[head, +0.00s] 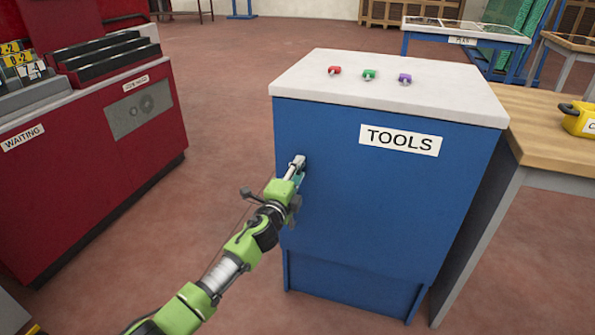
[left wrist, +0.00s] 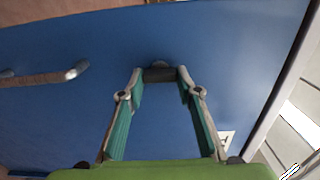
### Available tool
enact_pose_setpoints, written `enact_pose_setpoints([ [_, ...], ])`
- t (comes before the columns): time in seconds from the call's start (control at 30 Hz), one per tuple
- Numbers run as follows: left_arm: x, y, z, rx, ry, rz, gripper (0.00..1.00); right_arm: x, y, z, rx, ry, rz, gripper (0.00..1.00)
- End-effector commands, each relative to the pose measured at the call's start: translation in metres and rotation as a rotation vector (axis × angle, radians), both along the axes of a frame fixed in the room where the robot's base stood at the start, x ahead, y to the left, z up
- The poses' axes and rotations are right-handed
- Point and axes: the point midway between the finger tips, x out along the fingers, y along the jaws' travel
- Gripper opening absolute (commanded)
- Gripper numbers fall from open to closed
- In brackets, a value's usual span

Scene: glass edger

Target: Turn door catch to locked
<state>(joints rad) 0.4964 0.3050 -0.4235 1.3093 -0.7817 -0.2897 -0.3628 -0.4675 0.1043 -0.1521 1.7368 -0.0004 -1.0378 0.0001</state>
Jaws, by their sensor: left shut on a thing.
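The door catch (left wrist: 160,74) is a small dark piece on the blue door of the cabinet labelled TOOLS (head: 340,205). My left gripper (head: 297,167) reaches the door near its left edge, below the white top. In the left wrist view, the fingertips of my left gripper (left wrist: 160,80) are on either side of the catch, shut on it. In the head view the gripper hides the catch, and I cannot tell which way it is turned. My right gripper is not in view.
A bar handle (left wrist: 45,78) is on the same door, apart from the fingers. Red, green and purple small items lie on the white cabinet top (head: 330,72).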

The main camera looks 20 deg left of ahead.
Motion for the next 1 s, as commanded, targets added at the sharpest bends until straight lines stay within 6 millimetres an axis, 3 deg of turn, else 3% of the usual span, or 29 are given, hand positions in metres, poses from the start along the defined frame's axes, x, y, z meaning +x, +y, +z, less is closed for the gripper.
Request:
enact_pose_setpoints([
  [0.23, 0.0, -0.001, -0.001, 0.005, 0.001, -0.001, 0.1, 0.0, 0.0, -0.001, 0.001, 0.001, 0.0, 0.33],
  [0.27, 0.0, -0.001, -0.001, 0.005, 0.001, -0.001, 0.34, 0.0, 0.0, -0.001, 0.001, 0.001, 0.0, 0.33],
  [0.3, 0.0, 0.0, -0.001, 0.004, 0.001, -0.001, 0.45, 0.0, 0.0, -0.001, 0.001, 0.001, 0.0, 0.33],
  [0.33, 0.0, 0.0, -0.001, 0.004, 0.001, -0.001, 0.49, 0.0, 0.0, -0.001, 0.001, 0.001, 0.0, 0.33],
  [0.77, -0.005, 0.001, -0.001, 0.002, 0.0, 0.0, 0.49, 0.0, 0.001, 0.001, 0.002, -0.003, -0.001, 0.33],
  [1.0, -0.037, 0.002, -0.002, 0.003, 0.002, -0.001, 0.49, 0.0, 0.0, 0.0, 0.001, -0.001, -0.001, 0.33],
])
